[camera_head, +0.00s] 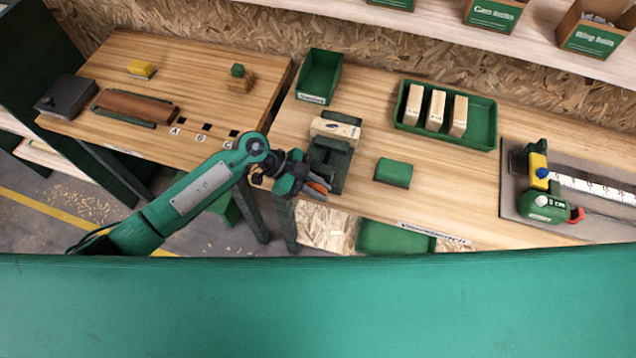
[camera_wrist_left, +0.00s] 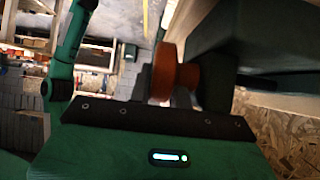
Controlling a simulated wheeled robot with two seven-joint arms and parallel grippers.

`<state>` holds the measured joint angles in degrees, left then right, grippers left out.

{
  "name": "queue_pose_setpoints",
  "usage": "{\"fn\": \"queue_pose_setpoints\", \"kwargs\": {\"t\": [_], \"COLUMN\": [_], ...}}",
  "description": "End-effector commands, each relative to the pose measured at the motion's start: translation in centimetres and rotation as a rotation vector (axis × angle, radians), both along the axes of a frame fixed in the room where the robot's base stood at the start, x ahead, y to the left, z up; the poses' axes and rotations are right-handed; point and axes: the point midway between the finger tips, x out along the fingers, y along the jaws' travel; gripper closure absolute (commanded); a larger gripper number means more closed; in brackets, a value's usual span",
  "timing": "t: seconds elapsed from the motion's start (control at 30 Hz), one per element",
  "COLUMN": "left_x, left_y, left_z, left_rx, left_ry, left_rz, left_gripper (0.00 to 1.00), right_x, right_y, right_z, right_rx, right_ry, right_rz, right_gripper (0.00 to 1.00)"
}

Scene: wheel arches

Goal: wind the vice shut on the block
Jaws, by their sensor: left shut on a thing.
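The dark green vice (camera_head: 327,171) stands at the front edge of the right-hand bench. A pale wooden block (camera_head: 335,129) with dark lettering sits between its rear and front jaws; I cannot tell if a gap is left. My left gripper (camera_head: 316,190) is at the front end of the vice, shut on its orange handle (camera_head: 319,187). The handle also shows in the left wrist view (camera_wrist_left: 163,72) as an orange knob on a short shaft, beside the vice's dark body (camera_wrist_left: 224,55). The gripper's fingers are partly hidden there. My right gripper is not in view.
A green block (camera_head: 393,172) lies right of the vice. A green tray (camera_head: 480,133) with 3 pale blocks and an open green bin (camera_head: 319,77) stand behind. A measuring rig (camera_head: 545,195) is at the right. A separate bench (camera_head: 190,60) is at the left.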

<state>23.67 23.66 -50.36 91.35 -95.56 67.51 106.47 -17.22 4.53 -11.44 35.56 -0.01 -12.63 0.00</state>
Motion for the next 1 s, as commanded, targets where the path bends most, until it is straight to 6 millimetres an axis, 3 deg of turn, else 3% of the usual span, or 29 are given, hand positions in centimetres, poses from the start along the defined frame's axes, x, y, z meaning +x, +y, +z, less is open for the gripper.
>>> {"fn": "queue_pose_setpoints", "kwargs": {"t": [0.4,0.43,0.5,0.83,1.0], "left_x": [0.0,0.0,0.0,0.1,0.8], "left_y": [0.0,0.0,0.0,0.3,2.2], "left_z": [0.0,0.0,0.0,0.1,1.3], "left_rx": [0.005,0.005,0.004,0.005,0.006], "left_ry": [-0.001,-0.001,0.0,-0.002,-0.005], "left_rz": [0.001,0.001,0.001,0.001,0.0], "left_gripper": [1.0,0.79,0.72,0.72,0.72], "right_x": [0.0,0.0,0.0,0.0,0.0], "right_y": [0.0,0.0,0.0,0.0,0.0], "right_z": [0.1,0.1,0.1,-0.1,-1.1], "right_rx": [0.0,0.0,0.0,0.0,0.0], "right_ry": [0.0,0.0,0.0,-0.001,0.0], "right_rz": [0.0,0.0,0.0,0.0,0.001], "right_gripper": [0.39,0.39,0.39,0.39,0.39]}}
